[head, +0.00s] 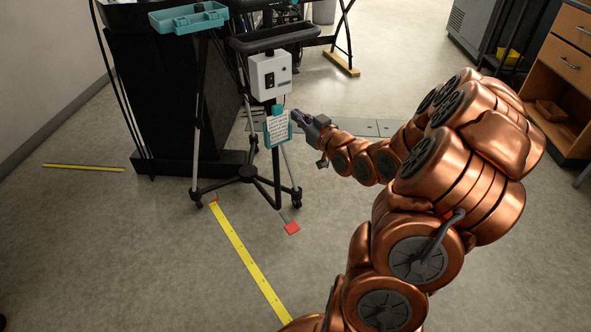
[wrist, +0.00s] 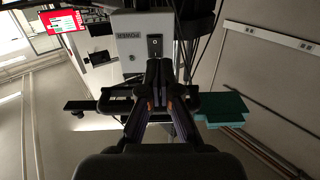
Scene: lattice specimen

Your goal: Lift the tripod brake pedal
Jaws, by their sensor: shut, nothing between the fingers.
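The tripod (head: 272,182) stands on the floor left of centre in the head view, its dark legs spread on small wheels. A red brake pedal (head: 292,228) sticks out low at its front, close to the floor. My gripper (head: 298,117) is at the height of the tripod's column, well above the pedal, beside a white card in a teal frame (head: 277,128). In the wrist view my gripper's fingers (wrist: 158,68) meet in front of a pale box with a power switch (wrist: 155,46). The fingers are shut and empty. The pedal cannot be made out in the wrist view.
A white box (head: 269,75) is mounted high on the tripod. Yellow tape (head: 245,258) crosses the floor in front. Wooden drawers (head: 570,60) stand at right.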

